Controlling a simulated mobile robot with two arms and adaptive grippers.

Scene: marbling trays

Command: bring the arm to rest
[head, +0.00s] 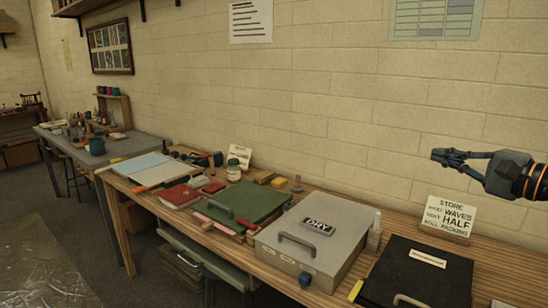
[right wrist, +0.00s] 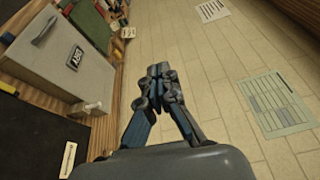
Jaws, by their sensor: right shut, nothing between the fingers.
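My right gripper (head: 441,155) is at the right of the head view, raised above the bench in front of the block wall. Its fingers point left; it is shut and empty. In the right wrist view its fingertips (right wrist: 160,72) meet in the middle, with nothing between them. It is apart from everything on the bench. My left gripper is in neither view.
The wooden bench (head: 490,258) holds a grey case (head: 300,245) labelled DRY, a black case (head: 428,275), a green case (head: 245,203), a red book (head: 180,195) and a small sign (head: 449,215) below my right gripper. A grey table (head: 75,145) stands farther left.

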